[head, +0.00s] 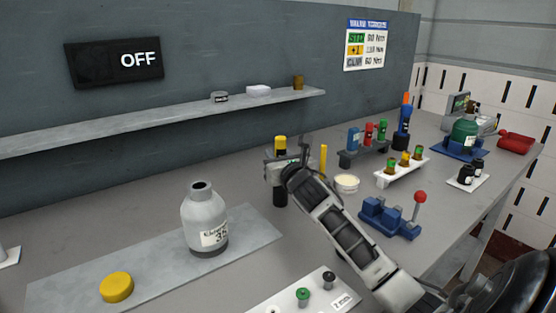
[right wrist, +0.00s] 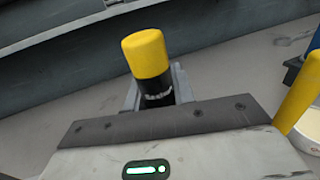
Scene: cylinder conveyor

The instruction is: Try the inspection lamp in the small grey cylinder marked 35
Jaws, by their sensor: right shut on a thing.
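The small grey cylinder (head: 205,222) marked 35 stands upright on a grey plate (head: 75,279), left of centre in the head view. Its neck has a dark open top. A yellow round cap (head: 116,287) lies on the plate to its left. My right gripper (head: 279,168) is shut on a black lamp with a yellow top (head: 280,146), right of and behind the cylinder. The lamp (right wrist: 147,55) is upright in the head view and tilts slightly in the right wrist view. The jaws hide part of its body. My left gripper is not in view.
A yellow post (head: 323,160) and a pale round dish (head: 346,183) are close to the right gripper. A blue fixture with a red-knobbed lever (head: 390,217) and several racks stand to the right. A wall sign (head: 114,62) reads OFF above a shelf (head: 160,121).

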